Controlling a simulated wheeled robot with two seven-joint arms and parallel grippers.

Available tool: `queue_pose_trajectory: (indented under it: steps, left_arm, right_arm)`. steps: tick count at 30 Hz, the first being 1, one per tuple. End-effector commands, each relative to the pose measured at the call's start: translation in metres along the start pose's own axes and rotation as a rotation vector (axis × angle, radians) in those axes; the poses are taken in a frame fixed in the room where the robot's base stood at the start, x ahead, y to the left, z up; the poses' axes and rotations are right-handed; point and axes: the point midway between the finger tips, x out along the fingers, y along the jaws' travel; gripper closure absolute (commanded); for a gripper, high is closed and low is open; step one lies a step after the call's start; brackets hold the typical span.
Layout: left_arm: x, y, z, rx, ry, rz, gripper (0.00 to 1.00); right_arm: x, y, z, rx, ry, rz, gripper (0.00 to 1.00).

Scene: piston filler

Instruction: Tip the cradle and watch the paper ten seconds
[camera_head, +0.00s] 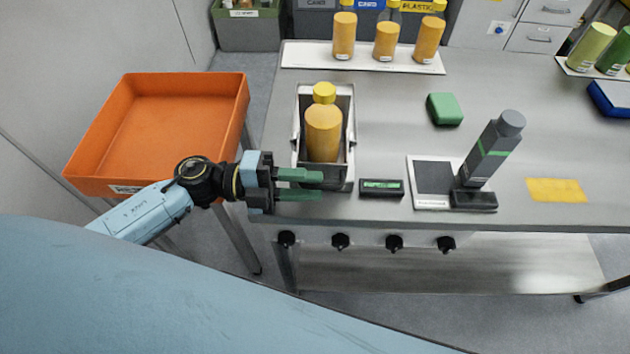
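A metal cradle (349,172) stands near the front left of the steel table. It holds an orange bottle with a yellow cap (323,130). My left gripper (322,185) reaches in from the left at the cradle's front end, its two green fingers apart with a gap between them. I cannot tell whether a finger touches the cradle. A white sheet with a dark square (433,178) lies to the right. A yellow sheet (556,190) lies farther right. I cannot tell which of these is the paper. My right gripper is not in view.
A small display (381,188) sits right of the cradle. A grey bottle (491,148) leans on a black base (473,199). A green block (444,109) and several orange bottles on a white board (300,55) are behind. An orange tray (243,110) stands left.

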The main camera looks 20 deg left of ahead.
Motion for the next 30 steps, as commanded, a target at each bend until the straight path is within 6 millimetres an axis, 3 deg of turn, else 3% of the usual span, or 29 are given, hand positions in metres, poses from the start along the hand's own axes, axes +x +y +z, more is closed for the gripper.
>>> queue_pose_trajectory:
  steps: [6,14,22,30]
  left_arm:
    - [0.016,0.0,0.0,0.0,-0.001,0.001,0.69]
    - [0.017,0.001,0.0,-0.001,-0.001,0.001,0.69]
    - [0.017,0.001,0.0,-0.001,-0.001,0.002,1.0]
    - [0.017,0.002,0.0,-0.003,-0.001,0.002,1.0]
  right_arm:
    - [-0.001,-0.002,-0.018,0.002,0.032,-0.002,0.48]
    - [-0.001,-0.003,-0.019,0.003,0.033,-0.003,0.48]
    - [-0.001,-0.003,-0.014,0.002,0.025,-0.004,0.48]
    - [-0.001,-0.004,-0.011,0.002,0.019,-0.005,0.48]
